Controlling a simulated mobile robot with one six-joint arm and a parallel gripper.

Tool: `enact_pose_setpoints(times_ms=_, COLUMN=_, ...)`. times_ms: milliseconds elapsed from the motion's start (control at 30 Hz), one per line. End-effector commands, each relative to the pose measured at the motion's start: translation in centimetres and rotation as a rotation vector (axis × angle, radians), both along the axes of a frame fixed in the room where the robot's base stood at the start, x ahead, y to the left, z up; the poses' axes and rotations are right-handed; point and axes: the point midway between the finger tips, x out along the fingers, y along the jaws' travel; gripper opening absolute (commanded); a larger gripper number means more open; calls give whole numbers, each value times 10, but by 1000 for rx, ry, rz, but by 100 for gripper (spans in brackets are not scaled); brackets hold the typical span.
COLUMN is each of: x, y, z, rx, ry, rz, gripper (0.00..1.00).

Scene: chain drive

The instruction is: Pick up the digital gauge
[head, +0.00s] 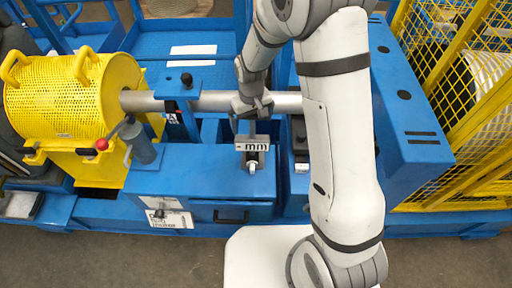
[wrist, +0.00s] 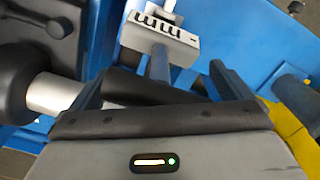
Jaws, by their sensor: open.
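The digital gauge (head: 252,147) is a small light-grey block marked "mm", upright at the blue bench's front part, below my gripper in the head view. In the wrist view the gauge (wrist: 160,36) is near the top centre, with dark marks on its face. A bluish-grey stem reaches from it toward the space between my fingers. My gripper (head: 252,112) is at the upper end of the gauge. In the wrist view my gripper (wrist: 157,78) has its fingers wide apart on either side of the stem; I cannot tell whether they touch it.
A grey horizontal shaft (head: 210,101) runs behind the gauge. A yellow perforated guard (head: 65,95) stands at the left, with a grey cylinder (head: 140,146) and a red knob (head: 101,144) near it. A yellow mesh fence (head: 455,90) is at the right. The blue bench top (head: 195,178) has bare room left of the gauge.

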Motion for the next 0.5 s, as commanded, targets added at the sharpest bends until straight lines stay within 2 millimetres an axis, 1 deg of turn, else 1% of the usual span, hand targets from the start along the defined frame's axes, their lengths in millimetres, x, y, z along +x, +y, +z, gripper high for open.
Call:
enact_pose_setpoints(times_ms=33, x=0, y=0, z=0, rx=0, ry=0, rz=0, gripper=94)
enact_pose_setpoints(times_ms=67, x=0, y=0, z=0, rx=0, ry=0, rz=0, gripper=92)
enact_pose_setpoints(times_ms=500, x=0, y=0, z=0, rx=0, ry=0, rz=0, gripper=56)
